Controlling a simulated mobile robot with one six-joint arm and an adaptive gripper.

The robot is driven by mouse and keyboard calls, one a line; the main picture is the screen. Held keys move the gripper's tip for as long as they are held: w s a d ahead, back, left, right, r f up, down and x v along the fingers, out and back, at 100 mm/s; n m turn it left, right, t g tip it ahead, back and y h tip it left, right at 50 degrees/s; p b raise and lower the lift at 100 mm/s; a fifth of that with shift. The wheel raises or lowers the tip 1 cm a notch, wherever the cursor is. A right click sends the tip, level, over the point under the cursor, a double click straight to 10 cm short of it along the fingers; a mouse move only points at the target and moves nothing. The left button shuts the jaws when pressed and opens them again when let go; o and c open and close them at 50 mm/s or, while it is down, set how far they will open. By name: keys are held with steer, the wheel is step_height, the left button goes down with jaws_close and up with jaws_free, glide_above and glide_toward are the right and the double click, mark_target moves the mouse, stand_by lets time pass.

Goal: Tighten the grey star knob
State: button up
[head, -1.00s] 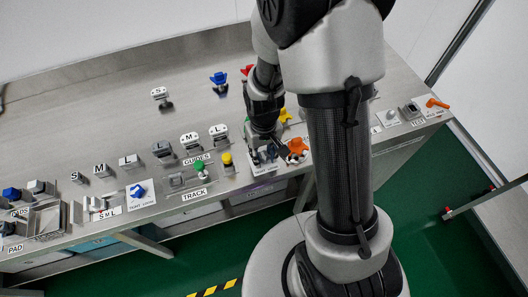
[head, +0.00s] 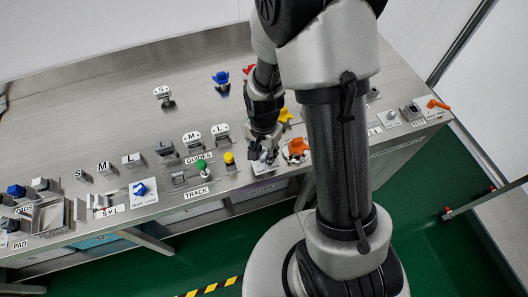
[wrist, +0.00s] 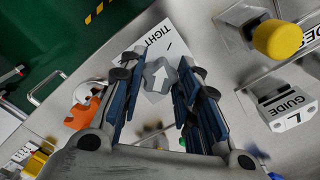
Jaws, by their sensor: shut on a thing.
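My gripper (wrist: 155,82) is shut on the knob, with one blue-padded finger on each side. In the head view my gripper (head: 263,152) is down at the bench's front edge, just left of an orange star knob (head: 296,149). There the fingers mostly hide the grey knob.
The orange knob (wrist: 82,113) is close to my left finger in the wrist view. A yellow knob (wrist: 277,38) and a GUIDE block (wrist: 290,112) stand to the right. A green knob (head: 202,168) and a blue knob (head: 139,189) are farther left along the bench.

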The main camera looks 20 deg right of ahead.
mark_target(263, 156)
steer(key=shift+m, duration=1)
steer(key=o, duration=1.1)
steer(key=shift+c, duration=0.2)
step_height(263, 156, up, 12)
